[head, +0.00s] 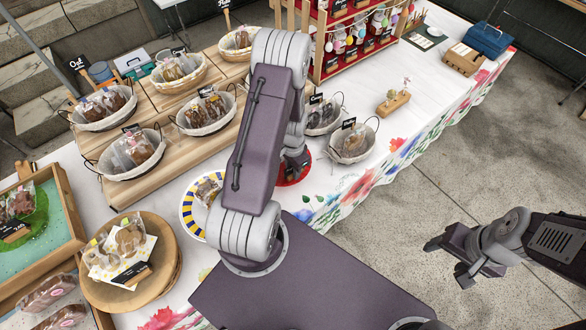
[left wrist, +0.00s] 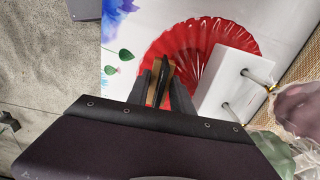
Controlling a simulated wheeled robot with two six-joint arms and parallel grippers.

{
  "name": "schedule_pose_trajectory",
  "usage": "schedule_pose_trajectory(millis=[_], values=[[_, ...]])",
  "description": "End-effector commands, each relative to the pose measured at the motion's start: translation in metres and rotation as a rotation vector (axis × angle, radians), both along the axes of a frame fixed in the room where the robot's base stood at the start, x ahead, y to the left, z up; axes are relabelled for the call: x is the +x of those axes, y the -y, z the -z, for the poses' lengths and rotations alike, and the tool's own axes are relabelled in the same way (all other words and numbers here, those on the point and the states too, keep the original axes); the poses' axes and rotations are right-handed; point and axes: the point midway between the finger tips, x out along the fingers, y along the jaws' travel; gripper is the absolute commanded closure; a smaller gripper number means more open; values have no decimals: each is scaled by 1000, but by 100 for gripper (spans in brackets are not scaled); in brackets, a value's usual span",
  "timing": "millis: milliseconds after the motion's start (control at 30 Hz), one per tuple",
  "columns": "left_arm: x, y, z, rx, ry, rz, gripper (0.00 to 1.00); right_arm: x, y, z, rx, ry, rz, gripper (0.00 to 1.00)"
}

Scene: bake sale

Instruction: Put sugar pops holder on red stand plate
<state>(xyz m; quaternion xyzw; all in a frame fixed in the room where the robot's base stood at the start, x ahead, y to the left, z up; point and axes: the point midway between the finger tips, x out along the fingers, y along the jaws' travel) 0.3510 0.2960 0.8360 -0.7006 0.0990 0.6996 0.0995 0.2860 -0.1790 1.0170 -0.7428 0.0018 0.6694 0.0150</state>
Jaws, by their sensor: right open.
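The wooden holder (head: 393,104) with small whitish and pinkish pops stands on the white tablecloth, right of the baskets. The red plate (head: 288,181) lies near the table's front edge, partly covered by my left arm. In the left wrist view the fluted red plate (left wrist: 205,40) fans out beyond the fingers. My left gripper (head: 292,160) points down over the plate, and its fingers (left wrist: 161,85) flank a narrow tan and black thing (left wrist: 163,66); whether they grip it is unclear. My right gripper (head: 450,262) is open and empty over the floor, off the table.
Baskets with wrapped bakes, such as one (head: 352,145), stand near the plate. A yellow-striped plate (head: 188,213) is to its left. A red shelf (head: 330,60) stands behind. Cloth around the holder is mostly clear. A white ringed card (left wrist: 232,80) borders the plate.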

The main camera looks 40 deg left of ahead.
Motion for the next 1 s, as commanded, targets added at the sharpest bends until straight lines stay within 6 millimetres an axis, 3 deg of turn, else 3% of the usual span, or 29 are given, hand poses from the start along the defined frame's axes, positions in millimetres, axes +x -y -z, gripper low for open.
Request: schedule_pose_trajectory(millis=[33, 67, 467, 567, 800, 1000], values=[[0, 0, 0, 0, 0, 0, 60, 0, 0, 0, 0, 0, 0, 37], [0, 0, 0, 0, 0, 0, 52, 0, 0, 0, 0, 0, 0, 37], [1, 0, -8, 0, 2, 0, 52, 0, 0, -3, 0, 0, 0, 37], [1, -1, -23, 2, 5, 0, 52, 0, 0, -2, 0, 0, 0, 37], [2, -1, -85, 3, 7, 0, 52, 0, 0, -3, 0, 0, 0, 37], [1, 0, -117, 1, 2, 0, 52, 0, 0, -3, 0, 0, 0, 37]])
